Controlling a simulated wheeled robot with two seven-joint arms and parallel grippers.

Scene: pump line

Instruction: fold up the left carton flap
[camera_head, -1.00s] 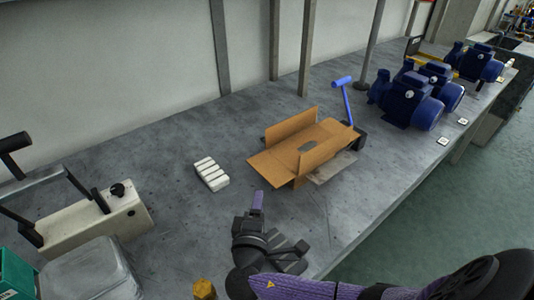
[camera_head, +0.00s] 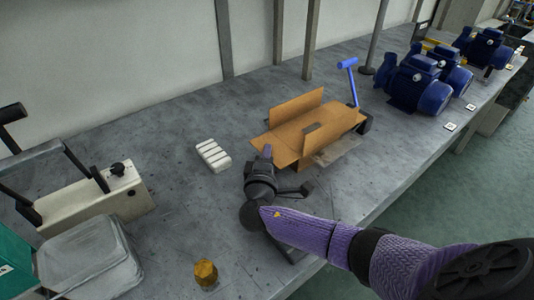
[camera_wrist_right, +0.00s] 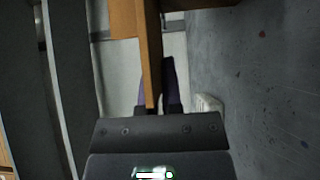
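The open brown carton (camera_head: 318,134) lies on the grey bench in the head view. Its back flap (camera_head: 294,108) stands up, and its left flap (camera_head: 262,142) reaches outward, low and roughly flat. My right gripper (camera_head: 266,154) is at the front left edge of that left flap, its purple fingertips overlapping the edge. In the right wrist view a brown cardboard panel (camera_wrist_right: 150,50) runs edge-on down to the purple fingers (camera_wrist_right: 158,92), apparently between them. Whether they are closed on it is unclear. My left gripper is out of view.
A white ribbed block (camera_head: 213,156) lies left of the carton. A blue-handled tool (camera_head: 350,82) stands behind its right end. Blue pumps (camera_head: 416,84) stand farther right. A yellow-brown knob-like piece (camera_head: 205,272) and a clear-lidded box (camera_head: 88,258) are at front left.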

